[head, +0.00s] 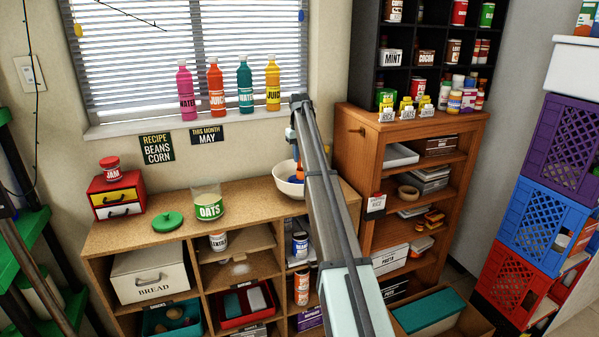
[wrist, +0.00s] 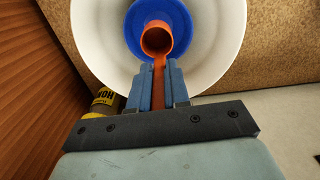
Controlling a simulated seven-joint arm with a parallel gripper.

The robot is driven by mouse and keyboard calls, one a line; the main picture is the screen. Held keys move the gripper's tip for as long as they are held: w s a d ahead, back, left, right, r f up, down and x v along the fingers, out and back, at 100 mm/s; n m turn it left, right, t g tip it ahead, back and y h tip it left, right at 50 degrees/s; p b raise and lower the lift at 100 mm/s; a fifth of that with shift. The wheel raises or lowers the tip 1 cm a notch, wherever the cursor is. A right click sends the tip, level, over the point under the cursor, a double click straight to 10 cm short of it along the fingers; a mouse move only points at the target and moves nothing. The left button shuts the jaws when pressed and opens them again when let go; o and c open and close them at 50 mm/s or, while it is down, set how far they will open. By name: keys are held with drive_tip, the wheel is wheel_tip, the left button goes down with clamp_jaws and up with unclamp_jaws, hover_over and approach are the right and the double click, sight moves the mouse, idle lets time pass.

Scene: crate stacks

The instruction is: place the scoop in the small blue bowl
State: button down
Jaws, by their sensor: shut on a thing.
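My gripper (wrist: 159,78) is shut on the handle of the orange scoop (wrist: 157,40), and the handle runs between its two blue fingers. In the wrist view, the scoop's round cup overlaps the small blue bowl (wrist: 134,36). I cannot tell whether the cup touches the bowl. The blue bowl sits inside a larger white bowl (wrist: 88,45). In the head view, the white bowl (head: 284,188) stands on the wooden shelf top, partly hidden by my arm, with a bit of blue inside it. My gripper (head: 296,158) is above it.
An open oats jar (head: 208,204), a green lid (head: 167,222) and a small drawer box (head: 117,196) stand left on the shelf top. Several bottles line the windowsill (head: 150,126) behind. A taller wooden cabinet (head: 352,150) stands close at right.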

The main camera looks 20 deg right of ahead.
sight(299, 167)
drive_tip(key=shift+f, duration=2.8)
drive_tip(key=shift+f, duration=0.15)
drive_tip(key=c, duration=1.1)
unclamp_jaws()
wheel_tip(299, 167, up, 12)
drive_tip(key=shift+r, duration=0.2)
